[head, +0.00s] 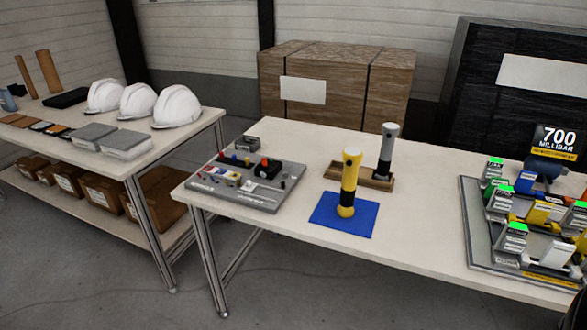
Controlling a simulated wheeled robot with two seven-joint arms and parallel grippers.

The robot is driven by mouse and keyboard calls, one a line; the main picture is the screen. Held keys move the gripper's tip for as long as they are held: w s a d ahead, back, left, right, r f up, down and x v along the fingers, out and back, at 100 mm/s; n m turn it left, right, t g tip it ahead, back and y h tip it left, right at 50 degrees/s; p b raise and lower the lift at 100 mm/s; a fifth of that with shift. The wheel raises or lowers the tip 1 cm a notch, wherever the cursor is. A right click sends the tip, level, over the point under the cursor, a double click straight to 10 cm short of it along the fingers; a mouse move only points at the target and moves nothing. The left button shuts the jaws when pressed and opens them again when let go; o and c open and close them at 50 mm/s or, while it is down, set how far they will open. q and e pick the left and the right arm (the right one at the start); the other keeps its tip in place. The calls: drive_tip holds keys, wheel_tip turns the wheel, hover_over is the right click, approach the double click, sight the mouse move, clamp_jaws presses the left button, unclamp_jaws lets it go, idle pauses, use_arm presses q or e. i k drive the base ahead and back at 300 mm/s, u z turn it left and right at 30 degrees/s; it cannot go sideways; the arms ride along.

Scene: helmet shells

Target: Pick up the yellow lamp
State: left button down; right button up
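The yellow lamp (350,178) is a yellow cylinder with a black band and a yellow head. It stands upright on a blue mat (328,220) near the front edge of the table (420,235). A similar grey lamp (388,145) stands upright just behind it to the right, at a brown wooden holder (343,173). Nothing touches the yellow lamp apart from the mat. Neither of my grippers shows in the head view. A dark shape cut off at the bottom right corner is too little seen to tell.
A grey panel (280,198) with small coloured parts lies to the left. A fixture board (482,245) with several green-topped blocks and a "700 millibar" sign (556,140) fills the right end. White helmets (176,106) stand on another table. The table between mat and fixture is clear.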

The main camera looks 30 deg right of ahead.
sight(346, 210)
drive_tip(key=z, duration=0.4)
drive_tip(key=i, duration=0.9)
drive_tip(key=z, duration=0.8)
